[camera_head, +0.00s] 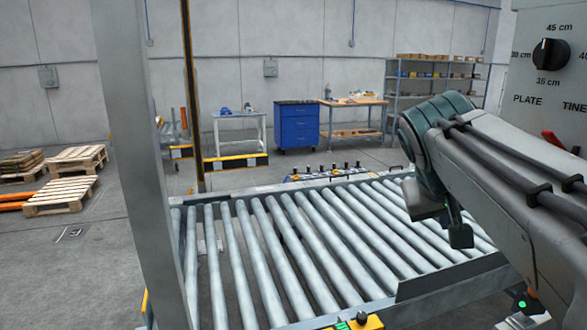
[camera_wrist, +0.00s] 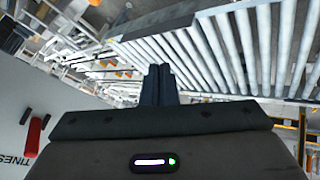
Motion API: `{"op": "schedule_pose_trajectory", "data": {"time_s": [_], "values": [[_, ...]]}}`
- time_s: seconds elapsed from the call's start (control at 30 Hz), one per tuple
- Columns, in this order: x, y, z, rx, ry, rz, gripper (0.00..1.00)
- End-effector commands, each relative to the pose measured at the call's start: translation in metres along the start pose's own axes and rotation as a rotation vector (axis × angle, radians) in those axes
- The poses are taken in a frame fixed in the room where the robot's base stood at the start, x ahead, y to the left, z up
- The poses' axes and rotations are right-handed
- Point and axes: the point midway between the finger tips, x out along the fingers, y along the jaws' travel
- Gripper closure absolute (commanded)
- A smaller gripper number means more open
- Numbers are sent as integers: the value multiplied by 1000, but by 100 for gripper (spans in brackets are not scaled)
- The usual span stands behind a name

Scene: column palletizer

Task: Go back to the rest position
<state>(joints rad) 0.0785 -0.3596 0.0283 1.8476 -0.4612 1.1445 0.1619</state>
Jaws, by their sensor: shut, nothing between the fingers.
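My gripper (camera_wrist: 159,72) is shut and empty in the wrist view. Its two dark fingers meet at the upper middle, with the roller conveyor beyond them. In the head view my arm comes in from the right and bends down over the right side of the roller conveyor (camera_head: 270,250). A dark part at the arm's lower end hangs above the rollers; the fingertips cannot be made out there. The conveyor rollers carry nothing that I can see.
A grey post (camera_head: 143,150) stands at the left of the conveyor. A control panel (camera_head: 545,95) with a dial and a red lever is close at the right. Wooden pallets (camera_head: 62,193) lie on the floor at left. A blue cabinet (camera_head: 297,125), workbenches and a shelf (camera_head: 432,95) stand along the back.

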Motion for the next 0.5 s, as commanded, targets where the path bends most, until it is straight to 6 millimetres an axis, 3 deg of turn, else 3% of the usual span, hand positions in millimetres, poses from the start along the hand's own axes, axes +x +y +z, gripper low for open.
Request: {"op": "schedule_pose_trajectory", "data": {"time_s": [0.1,0.3,0.5], "values": [[30,-45,51,-46,-70,-128,100],[66,-108,140,-77,-180,-320,100],[82,-143,200,-71,-249,-427,100]]}}
